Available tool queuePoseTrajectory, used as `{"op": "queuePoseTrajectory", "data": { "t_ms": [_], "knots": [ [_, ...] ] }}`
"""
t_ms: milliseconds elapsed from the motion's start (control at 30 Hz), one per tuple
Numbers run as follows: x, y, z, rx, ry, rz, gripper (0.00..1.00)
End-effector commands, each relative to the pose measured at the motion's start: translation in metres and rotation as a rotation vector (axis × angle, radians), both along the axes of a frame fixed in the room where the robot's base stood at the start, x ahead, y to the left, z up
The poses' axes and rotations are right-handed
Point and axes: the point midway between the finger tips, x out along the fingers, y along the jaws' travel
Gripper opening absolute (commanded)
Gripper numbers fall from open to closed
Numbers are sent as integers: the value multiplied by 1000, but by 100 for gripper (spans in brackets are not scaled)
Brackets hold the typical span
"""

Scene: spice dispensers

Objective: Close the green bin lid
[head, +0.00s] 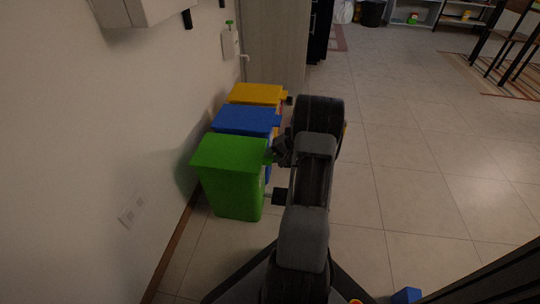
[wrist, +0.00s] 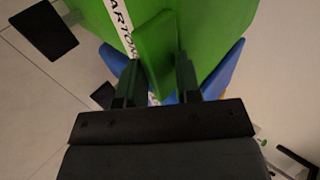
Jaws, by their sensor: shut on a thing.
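The green bin (head: 235,196) stands by the left wall, nearest of three bins in the head view. Its green lid (head: 230,152) lies across the top; I cannot tell whether it sits fully down on the rim. My gripper (head: 273,153) is at the lid's right edge, partly hidden by my arm. In the wrist view my gripper (wrist: 158,72) has its two dark fingers either side of a green tab of the lid (wrist: 158,42), and it is shut on it. A white lettered label (wrist: 119,26) shows beside the tab.
The blue bin (head: 245,121) and the yellow-lidded bin (head: 256,93) stand in a row behind the green one. A black pedal (head: 280,196) sticks out from the green bin's right side. The white wall is close on the left. Tiled floor to the right is mostly clear.

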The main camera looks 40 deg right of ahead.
Motion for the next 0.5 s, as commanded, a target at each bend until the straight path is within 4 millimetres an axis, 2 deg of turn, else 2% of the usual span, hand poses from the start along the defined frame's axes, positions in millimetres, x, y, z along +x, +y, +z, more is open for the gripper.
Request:
{"op": "queuePoseTrajectory", "data": {
  "t_ms": [33, 333, 367, 433, 500],
  "knots": [
    [1, 7, -14, 3, 14, 8, 0],
    [-1, 8, -17, 5, 17, 14, 0],
    [-1, 9, -17, 5, 17, 15, 32],
    [-1, 9, -17, 4, 18, 15, 38],
    [-1, 8, -17, 4, 19, 15, 38]
  ]
}}
